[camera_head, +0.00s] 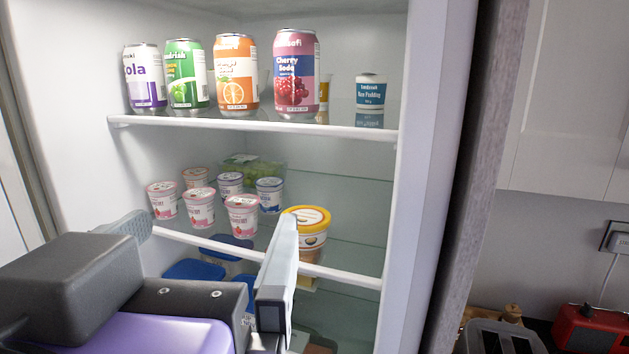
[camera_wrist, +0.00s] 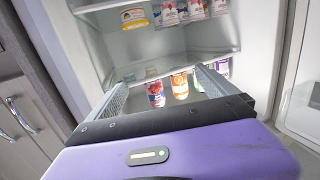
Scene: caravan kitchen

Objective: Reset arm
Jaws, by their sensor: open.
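My gripper (camera_head: 214,222) is at the front of an open fridge, level with the middle shelf. Its two fingers are spread wide apart with nothing held between them. The right finger overlaps the yellow-lidded tub (camera_head: 309,221) in the head view; I cannot tell whether they touch. In the wrist view my gripper (camera_wrist: 160,78) also shows open and empty, with the picture turned upside down. Cans such as the cherry soda (camera_wrist: 156,94) show beyond its fingers there.
Several cans, including the orange one (camera_head: 236,75), and a white tub (camera_head: 371,92) stand on the upper shelf (camera_head: 250,125). Small yogurt cups (camera_head: 199,208) stand on the middle shelf. Blue-lidded containers (camera_head: 194,270) are below. The fridge side wall (camera_head: 421,150) is on the right.

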